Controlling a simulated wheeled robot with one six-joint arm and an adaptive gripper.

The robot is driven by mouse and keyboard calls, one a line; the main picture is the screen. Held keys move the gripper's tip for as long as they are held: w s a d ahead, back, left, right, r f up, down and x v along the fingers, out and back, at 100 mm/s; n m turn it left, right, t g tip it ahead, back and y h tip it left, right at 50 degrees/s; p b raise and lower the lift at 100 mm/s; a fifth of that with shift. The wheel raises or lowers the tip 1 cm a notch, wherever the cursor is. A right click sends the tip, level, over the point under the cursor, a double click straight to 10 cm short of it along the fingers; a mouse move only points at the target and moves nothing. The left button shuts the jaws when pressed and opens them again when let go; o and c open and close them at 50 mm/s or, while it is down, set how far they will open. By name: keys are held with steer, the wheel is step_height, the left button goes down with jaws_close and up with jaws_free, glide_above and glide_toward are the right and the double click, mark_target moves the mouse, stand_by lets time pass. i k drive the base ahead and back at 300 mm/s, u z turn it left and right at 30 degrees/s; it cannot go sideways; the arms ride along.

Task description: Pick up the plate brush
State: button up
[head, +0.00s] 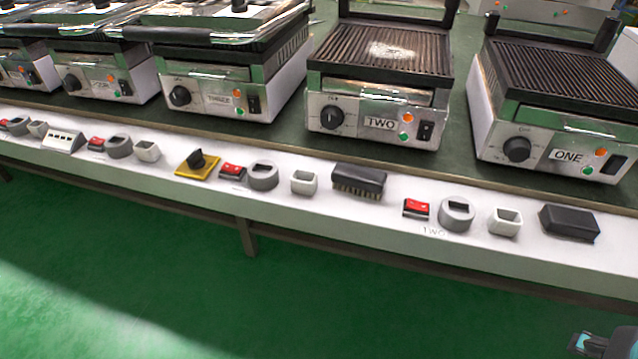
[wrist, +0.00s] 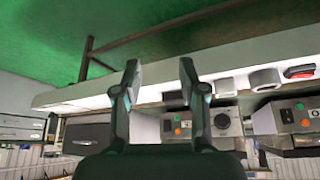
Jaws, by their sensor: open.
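A black brush with pale bristles underneath (head: 359,181) lies on the white ledge in front of grill TWO in the head view. A second black block (head: 570,222) lies on the ledge in front of grill ONE; I cannot tell if it has bristles. In the upside-down wrist view, a dark block (wrist: 174,99) shows beyond and between my fingers, beside a white cup. My gripper (wrist: 158,72) is open and empty, apart from the ledge. A dark and teal part of my arm (head: 605,343) shows at the head view's lower right corner.
The white ledge (head: 330,212) also carries red switches (head: 416,208), grey rings (head: 457,214), white cups (head: 505,221) and a yellow scraper-like piece (head: 198,165). Several grills stand behind it, including grill TWO (head: 378,120) and grill ONE (head: 555,150). The green floor (head: 150,270) in front is clear.

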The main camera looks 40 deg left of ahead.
mark_target(370, 181)
steer(key=u, duration=1.55)
